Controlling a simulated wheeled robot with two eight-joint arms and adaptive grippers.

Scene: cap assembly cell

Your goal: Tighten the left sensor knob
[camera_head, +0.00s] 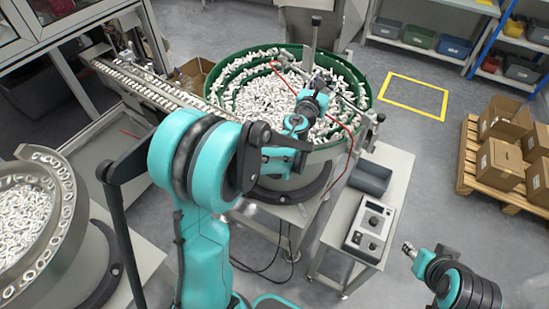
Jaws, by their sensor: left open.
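The green-lined feeder bowl (240,62) full of small white caps stands at the top centre. A metal post (313,42) with a clamp at its top rises beside the bowl's far side. My left arm reaches over the bowl, and its open gripper (322,78) is near the foot of this post, among sensor bracket parts. The left sensor knob is too small or hidden there to make out, so I cannot tell whether the fingers touch it. A small knob-like fitting (378,118) shows on the bowl's right rim. My right gripper (409,248) is at the lower right, away from the bowl.
A red cable (345,128) runs over the bowl and down its right side. A control box (369,231) and a grey bin (371,179) sit on the side stand. A linear feed track (150,82) lies left of the bowl. A second bowl (66,210) is at the left edge.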

